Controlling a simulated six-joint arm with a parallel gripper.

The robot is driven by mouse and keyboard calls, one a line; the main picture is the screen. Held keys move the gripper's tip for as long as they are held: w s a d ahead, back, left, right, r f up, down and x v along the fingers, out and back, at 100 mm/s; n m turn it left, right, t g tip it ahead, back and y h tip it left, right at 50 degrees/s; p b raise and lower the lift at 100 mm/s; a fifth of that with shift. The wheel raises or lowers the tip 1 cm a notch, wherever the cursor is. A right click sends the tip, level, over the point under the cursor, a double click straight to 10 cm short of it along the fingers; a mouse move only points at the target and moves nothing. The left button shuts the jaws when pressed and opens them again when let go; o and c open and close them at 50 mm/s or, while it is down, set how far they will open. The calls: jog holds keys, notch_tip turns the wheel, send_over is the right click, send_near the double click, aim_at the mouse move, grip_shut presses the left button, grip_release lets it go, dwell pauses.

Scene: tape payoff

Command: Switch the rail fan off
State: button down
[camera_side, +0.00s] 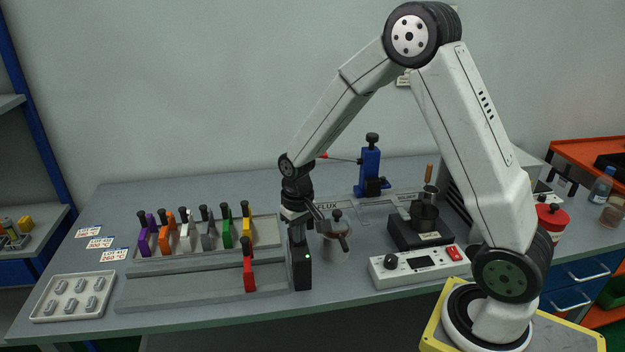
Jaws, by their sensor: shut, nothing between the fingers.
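A slim black upright unit (302,270) with a small green light stands at the right end of the grey rail (190,292); it appears to be the rail fan. Its switch is too small to make out. My gripper (299,222) points down directly above this unit, at or very near its top. Its fingers are shut and empty. I cannot tell from this side whether they touch the unit. The wrist and fingers partly hide the unit's top.
A metal pot (335,242) is close on the right. Behind the rail is a rack of coloured pieces (184,234). A white control box (420,268) with a red switch stands further right.

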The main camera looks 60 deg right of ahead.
dwell(0.3)
jog(key=shift+r, duration=3.45)
jog(key=s+a+f+n+t, duration=0.2)
jog(key=s+a, duration=0.3)
jog(key=s, duration=0.7)
jog(key=shift+a+n+t, duration=0.2)
jog(key=shift+n+t, duration=0.1)
jog(key=shift+n, duration=0.2)
